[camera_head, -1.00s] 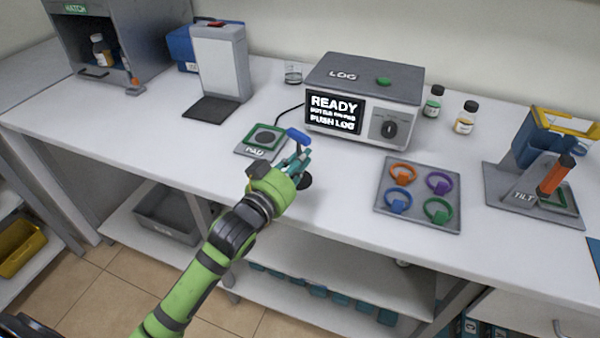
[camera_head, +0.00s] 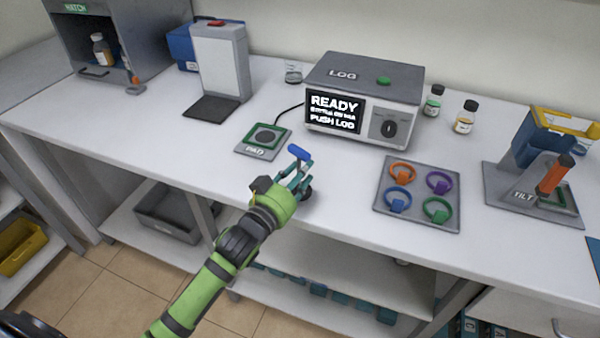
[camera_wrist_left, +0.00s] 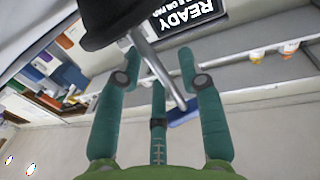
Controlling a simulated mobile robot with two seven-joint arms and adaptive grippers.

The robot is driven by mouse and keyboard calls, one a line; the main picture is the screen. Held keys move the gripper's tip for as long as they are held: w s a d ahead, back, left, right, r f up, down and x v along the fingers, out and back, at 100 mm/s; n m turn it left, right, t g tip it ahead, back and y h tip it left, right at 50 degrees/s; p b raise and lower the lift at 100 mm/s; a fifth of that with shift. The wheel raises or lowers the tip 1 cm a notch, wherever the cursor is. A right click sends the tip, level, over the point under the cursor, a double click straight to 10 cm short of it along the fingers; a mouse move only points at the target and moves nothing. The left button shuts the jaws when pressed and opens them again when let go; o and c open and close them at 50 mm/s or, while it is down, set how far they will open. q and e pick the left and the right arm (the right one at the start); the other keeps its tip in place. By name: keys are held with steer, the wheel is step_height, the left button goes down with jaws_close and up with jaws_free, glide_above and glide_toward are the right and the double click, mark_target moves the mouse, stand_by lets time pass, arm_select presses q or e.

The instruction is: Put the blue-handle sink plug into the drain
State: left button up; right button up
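The sink plug has a blue handle (camera_head: 300,153), a thin metal stem and a black disc (camera_head: 307,193). My left gripper (camera_head: 300,180) is shut around the stem, with the handle above its teal fingers and the disc below them. The plug is held near the bench's front edge. In the left wrist view the black disc (camera_wrist_left: 112,18) is at the top, and the tilted stem (camera_wrist_left: 155,68) crosses between the fingers to the partly hidden blue handle (camera_wrist_left: 186,112). I see no drain in either view. My right gripper is not in view.
The white bench (camera_head: 330,215) holds a green-framed pad (camera_head: 265,138), a LOG machine (camera_head: 365,95), a grey tray of coloured rings (camera_head: 418,193) and a TILT stand (camera_head: 535,190). A shelf with a grey bin (camera_head: 170,215) is below.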

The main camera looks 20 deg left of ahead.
arm_select(q)
steer(key=shift+r, duration=0.15)
steer(key=b+v, duration=0.2)
steer(key=v, duration=1)
